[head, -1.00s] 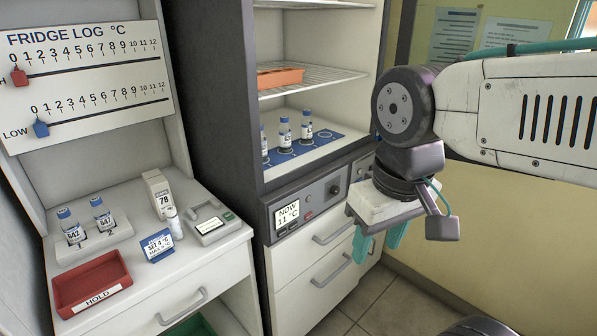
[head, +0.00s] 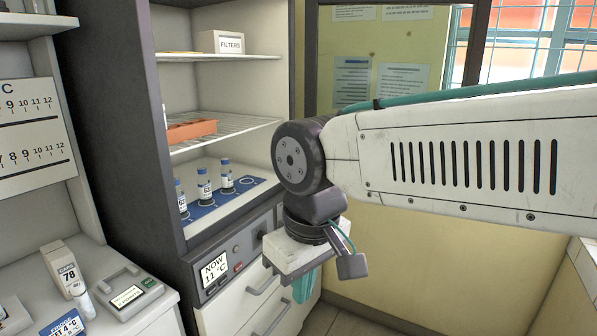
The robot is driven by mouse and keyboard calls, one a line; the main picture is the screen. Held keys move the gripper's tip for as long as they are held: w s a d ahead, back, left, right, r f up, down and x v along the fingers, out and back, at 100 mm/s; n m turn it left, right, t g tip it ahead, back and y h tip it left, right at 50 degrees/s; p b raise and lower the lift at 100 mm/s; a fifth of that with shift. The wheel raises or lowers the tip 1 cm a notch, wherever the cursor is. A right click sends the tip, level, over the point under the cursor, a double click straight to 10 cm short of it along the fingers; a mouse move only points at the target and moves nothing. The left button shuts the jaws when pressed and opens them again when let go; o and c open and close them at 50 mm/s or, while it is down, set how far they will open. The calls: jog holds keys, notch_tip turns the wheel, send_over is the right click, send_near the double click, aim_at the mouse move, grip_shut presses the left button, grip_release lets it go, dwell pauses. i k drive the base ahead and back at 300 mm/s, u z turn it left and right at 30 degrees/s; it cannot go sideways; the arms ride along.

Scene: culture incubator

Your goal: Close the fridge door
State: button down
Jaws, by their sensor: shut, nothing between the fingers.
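The fridge (head: 112,110) is a dark grey cabinet with a white interior at the centre left, and its front is open. Its door (head: 475,45) shows as a dark-framed clear panel swung out to the right of the opening, behind my arm. Notices on the wall show through it. The lower part of the door is hidden by my arm. My gripper (head: 308,286) has teal fingers pointing down, shut and empty, in front of the drawers below the fridge opening. It is apart from the visible part of the door.
Several vials stand on a blue mat (head: 247,187) inside the fridge, under an orange rack (head: 190,131) and a FILTERS box (head: 220,41). A control panel (head: 215,272) reads 11 °C. A white bench (head: 150,312) stands left. Floor is clear at lower right.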

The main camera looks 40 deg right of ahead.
aim_at(352, 75)
jog(key=k, duration=1.1)
jog(key=z, duration=0.55)
jog(key=i, duration=0.7)
jog(key=z, duration=0.7)
